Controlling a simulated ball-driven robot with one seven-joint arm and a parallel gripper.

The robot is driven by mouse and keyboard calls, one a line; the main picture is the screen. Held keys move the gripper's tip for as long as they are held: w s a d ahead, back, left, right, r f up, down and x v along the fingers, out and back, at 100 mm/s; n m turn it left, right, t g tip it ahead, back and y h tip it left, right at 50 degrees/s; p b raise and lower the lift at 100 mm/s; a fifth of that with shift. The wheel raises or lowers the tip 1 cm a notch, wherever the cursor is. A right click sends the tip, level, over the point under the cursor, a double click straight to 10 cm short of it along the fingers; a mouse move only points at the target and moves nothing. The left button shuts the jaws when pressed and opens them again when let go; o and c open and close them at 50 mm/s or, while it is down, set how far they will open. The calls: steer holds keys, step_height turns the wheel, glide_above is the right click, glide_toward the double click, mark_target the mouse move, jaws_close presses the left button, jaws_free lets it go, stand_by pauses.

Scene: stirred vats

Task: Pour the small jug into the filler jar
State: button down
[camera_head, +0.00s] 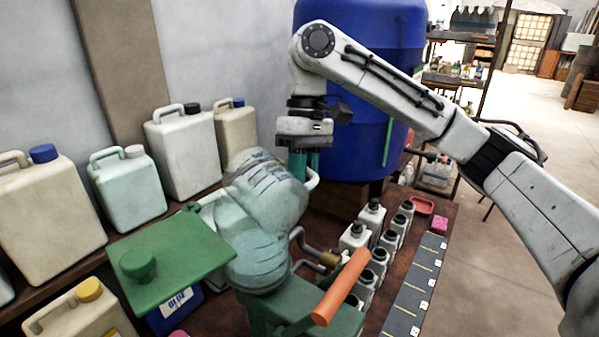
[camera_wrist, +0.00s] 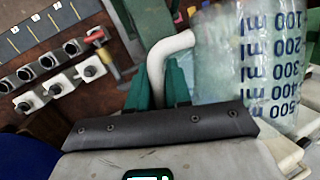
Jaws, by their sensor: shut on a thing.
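The small jug (camera_head: 262,182) is clear, with dark blue volume marks and a pale handle. It is strongly tilted above the filler jar, its lower part overlapping the jar in the head view. My gripper (camera_head: 304,166) is shut on its handle, at the jug's right side. In the wrist view the jug (camera_wrist: 255,65) fills the upper right, and the green fingers (camera_wrist: 172,85) close on the white handle. The filler jar (camera_head: 262,258) is clear and sits on a green body with an orange lever (camera_head: 341,287). Its green lid (camera_head: 165,262) is swung open to the left. The liquid level is unclear.
Several jerrycans (camera_head: 183,150) line the shelf along the wall at left. A large blue drum (camera_head: 357,130) stands behind my gripper. Several small dark-capped bottles (camera_head: 354,238) stand right of the jar, beside a grey marked strip (camera_head: 416,285), with a brass tap (camera_head: 329,259) close by.

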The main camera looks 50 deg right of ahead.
steer(key=shift+s+r+t+b, duration=0.1)
steer(key=shift+s+t+b, duration=0.05)
steer(key=shift+t+b, duration=0.5)
steer(key=shift+r+t+h+b, duration=0.1)
steer(key=shift+t+h+b, duration=0.25)
steer(key=shift+b, duration=0.15)
steer(key=t+b, duration=0.1)
steer(key=b, duration=0.1)
steer(key=r+t+b, duration=0.1)
steer(key=b, duration=0.2)
steer(key=shift+s+n+h, duration=0.25)
steer(key=shift+n, duration=0.15)
steer(key=t+b, duration=0.1)
steer(key=b, duration=0.1)
steer(key=t+b, duration=0.1)
steer(key=b, duration=0.2)
steer(key=shift+r+t, duration=0.2)
steer(key=shift+t, duration=0.1)
steer(key=shift+b, duration=0.4)
steer(key=shift+w+r+t+h+b, duration=0.1)
steer(key=shift+t+h+b, duration=0.2)
steer(key=shift+t+b, duration=0.55)
steer(key=t+b, duration=0.1)
steer(key=b, duration=0.1)
steer(key=t+b, duration=0.1)
steer(key=b, duration=0.1)
steer(key=shift+w+n+t+h, duration=0.2)
steer(key=shift+n+t+h, duration=0.1)
steer(key=shift+n, duration=0.1)
steer(key=shift+b, duration=0.45)
